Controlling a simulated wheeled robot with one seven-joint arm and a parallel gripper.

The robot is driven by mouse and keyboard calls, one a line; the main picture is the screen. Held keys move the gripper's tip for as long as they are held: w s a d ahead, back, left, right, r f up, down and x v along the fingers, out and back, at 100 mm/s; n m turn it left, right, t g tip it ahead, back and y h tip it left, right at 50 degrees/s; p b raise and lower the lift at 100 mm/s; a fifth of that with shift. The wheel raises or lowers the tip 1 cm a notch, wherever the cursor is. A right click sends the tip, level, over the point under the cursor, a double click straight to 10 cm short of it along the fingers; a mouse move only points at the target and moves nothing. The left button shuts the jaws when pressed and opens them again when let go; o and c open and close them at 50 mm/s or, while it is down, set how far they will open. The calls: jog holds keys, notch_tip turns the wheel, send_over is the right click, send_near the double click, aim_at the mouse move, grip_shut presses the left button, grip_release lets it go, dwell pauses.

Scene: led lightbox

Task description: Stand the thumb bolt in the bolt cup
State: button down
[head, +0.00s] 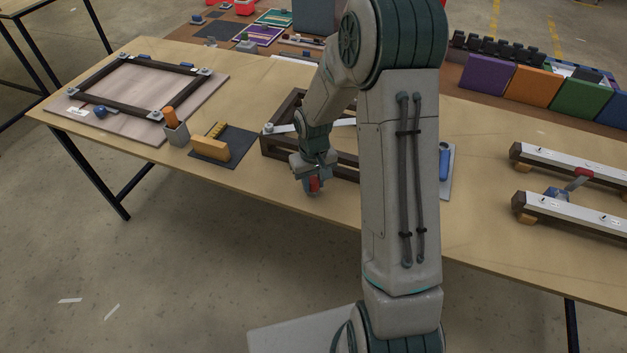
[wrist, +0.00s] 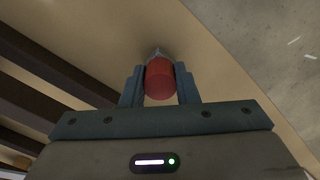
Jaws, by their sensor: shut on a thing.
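The thumb bolt (head: 315,184) has a red head and is held in my gripper (head: 313,183), low near the table's front edge. In the wrist view its red head (wrist: 160,80) sits between the two fingers of my gripper (wrist: 160,87), with a small grey part showing just beyond it. Whether its lower end touches the table is not clear. I cannot pick out the bolt cup for certain. A small grey cup (head: 176,135) with an orange handle standing in it is to the left on the table.
A dark frame (head: 279,146) lies behind my gripper, partly hidden by my arm. A wooden block (head: 210,149) stands on a dark mat (head: 238,150). A larger frame on a board (head: 66,104) lies far left; two rails (head: 575,212) lie right. The table's front edge is close.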

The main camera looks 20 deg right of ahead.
aim_at(314, 180)
jog(key=shift+f, duration=0.15)
jog(key=c, duration=1)
grip_release()
jog(key=shift+c, duration=0.2)
notch_tip(314, 180, up, 14)
jog(key=shift+b, duration=0.35)
jog(key=shift+f, duration=0.1)
